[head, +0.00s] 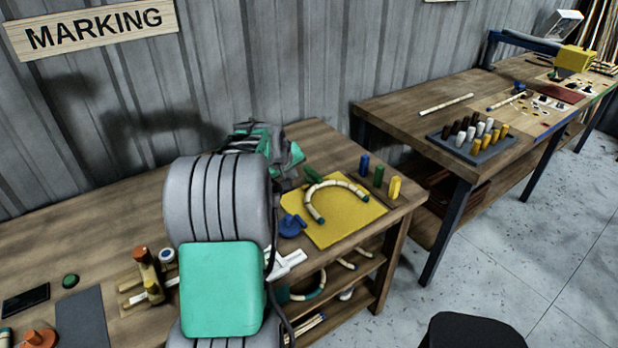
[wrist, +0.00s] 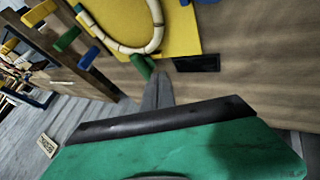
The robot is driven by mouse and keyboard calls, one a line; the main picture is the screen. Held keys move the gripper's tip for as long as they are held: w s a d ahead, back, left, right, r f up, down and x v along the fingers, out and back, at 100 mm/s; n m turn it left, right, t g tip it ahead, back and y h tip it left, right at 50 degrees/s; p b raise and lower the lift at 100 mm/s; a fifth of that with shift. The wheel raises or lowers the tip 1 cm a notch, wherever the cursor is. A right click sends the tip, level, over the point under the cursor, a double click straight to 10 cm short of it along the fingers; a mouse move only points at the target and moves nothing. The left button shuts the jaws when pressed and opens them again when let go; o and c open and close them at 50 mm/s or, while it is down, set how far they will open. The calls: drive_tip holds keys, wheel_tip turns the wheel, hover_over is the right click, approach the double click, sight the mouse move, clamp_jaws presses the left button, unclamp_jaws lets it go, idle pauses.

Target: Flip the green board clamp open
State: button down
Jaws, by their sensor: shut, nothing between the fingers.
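The green board clamp (head: 314,175) stands at the back edge of the yellow board, beside the bent rattan piece (head: 318,193). In the wrist view the clamp (wrist: 143,66) shows as a small green bar at the board's edge. My gripper (wrist: 160,80) is shut and empty, its narrow grey fingertips just beside the clamp in the picture. I cannot tell whether they touch it. In the head view my arm hides the fingers. The yellow board (head: 350,222) lies on the bench, and a blue clamp (head: 291,226) sits at its left edge.
Blue (head: 364,164), green (head: 378,175) and yellow (head: 395,187) pegs stand right of the board. A dark flat rectangle (wrist: 197,63) lies by the board's edge. Another bench (head: 400,118) stands to the right. The wall is close behind.

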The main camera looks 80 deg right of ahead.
sight(312, 177)
drive_tip(key=p+x, duration=0.2)
drive_tip(key=x, duration=0.8)
drive_tip(key=shift+p, duration=0.3)
drive_tip(key=shift+s+d+r+p, duration=0.15)
drive_tip(key=shift+s+d+p, duration=0.45)
drive_tip(key=shift+s+d, duration=0.7)
drive_tip(key=shift+d, duration=0.2)
